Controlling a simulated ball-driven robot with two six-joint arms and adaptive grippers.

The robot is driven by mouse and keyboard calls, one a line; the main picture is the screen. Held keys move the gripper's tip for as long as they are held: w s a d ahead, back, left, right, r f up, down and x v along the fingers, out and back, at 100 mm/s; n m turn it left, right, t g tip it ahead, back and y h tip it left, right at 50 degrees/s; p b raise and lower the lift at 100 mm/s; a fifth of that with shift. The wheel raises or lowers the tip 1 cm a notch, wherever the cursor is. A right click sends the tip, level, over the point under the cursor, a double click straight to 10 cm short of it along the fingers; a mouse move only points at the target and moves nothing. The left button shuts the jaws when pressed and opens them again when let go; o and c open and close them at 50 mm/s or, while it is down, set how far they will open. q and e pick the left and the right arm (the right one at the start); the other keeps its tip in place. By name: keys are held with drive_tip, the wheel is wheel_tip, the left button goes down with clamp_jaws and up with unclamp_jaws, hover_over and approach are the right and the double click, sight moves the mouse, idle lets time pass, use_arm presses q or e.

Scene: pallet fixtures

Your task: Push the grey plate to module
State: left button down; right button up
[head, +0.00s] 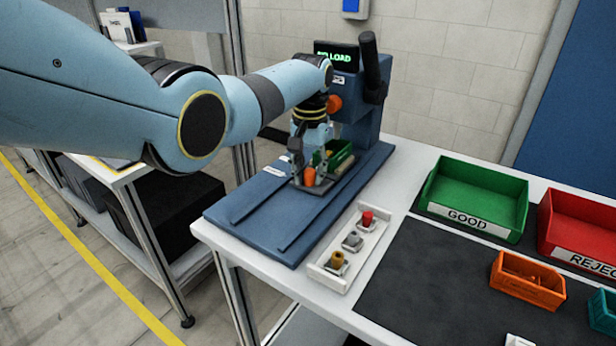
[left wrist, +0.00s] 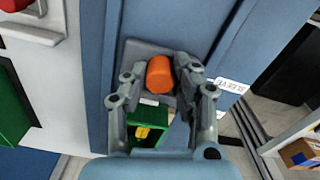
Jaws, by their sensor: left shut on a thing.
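The grey plate (head: 322,187) lies on the blue slide base (head: 262,208) of the module (head: 357,112), between its rails. An orange knob (head: 309,177) stands on the plate; it also shows in the left wrist view (left wrist: 160,75), with the plate (left wrist: 140,48) beneath. My left gripper (head: 308,163) points down, its fingers shut on the knob. A green box (head: 340,154) sits behind the knob, with a yellow piece (left wrist: 143,132) inside. The module carries a lit LOAD display and a black lever. My arm and fingers hide part of the plate. My right gripper is not in view.
A white tray (head: 322,268) with red, grey and brass pieces stands right of the slide base. Green GOOD (head: 474,222) and red REJECT (head: 580,254) bins stand farther right, with an orange bin (head: 527,293) in front. The slide's front part is clear.

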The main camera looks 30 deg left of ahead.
use_arm(q)
drive_tip(key=c, duration=1.1)
unclamp_jaws()
drive_tip(key=shift+o, duration=0.2)
wheel_tip(320, 180, up, 12)
